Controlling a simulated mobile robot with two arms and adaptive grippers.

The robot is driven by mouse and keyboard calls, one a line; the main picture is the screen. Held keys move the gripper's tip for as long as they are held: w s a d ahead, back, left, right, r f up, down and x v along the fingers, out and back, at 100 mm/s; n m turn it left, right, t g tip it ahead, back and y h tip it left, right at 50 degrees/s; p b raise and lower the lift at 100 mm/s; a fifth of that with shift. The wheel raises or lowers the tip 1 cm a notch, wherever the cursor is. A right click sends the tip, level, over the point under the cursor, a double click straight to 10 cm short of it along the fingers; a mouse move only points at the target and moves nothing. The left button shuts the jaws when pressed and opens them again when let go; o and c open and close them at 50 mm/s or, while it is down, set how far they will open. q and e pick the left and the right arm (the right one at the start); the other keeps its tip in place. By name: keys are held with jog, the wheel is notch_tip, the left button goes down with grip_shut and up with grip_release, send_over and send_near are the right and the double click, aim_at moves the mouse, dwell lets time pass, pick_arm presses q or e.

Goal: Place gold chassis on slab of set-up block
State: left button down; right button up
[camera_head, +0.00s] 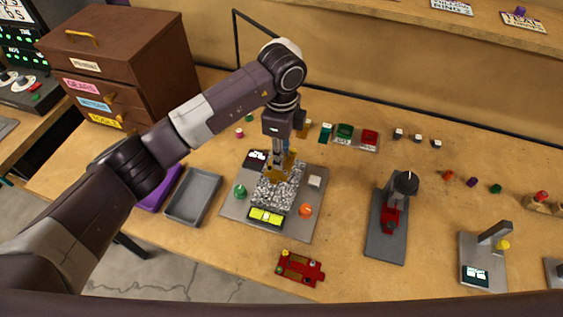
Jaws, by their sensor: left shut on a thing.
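The set-up block is a grey plate (232,207) near the middle of the table. Its speckled grey slab (275,195) lies at its centre. The gold chassis (289,161) is at the slab's far end, partly hidden by my fingers. It looks tilted, and I cannot tell whether it touches the slab. My left gripper (279,172) reaches down over the slab from above and is shut on the gold chassis. My right gripper is out of view.
A red chassis (300,268) lies near the front edge. Grey (193,195) and purple (160,190) trays sit left of the block. A grey stand (386,235) holding a red part is to the right. Green (344,131) and red (369,138) items stand behind.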

pick_arm(q)
notch_tip(320, 180, down, 4)
jog(key=shift+f+p, duration=0.25)
jog(key=shift+p, duration=0.2)
jog(key=shift+f, duration=0.4)
jog(key=shift+f, duration=0.2)
jog(key=c, duration=1.6)
grip_release()
jog(key=shift+r, duration=0.1)
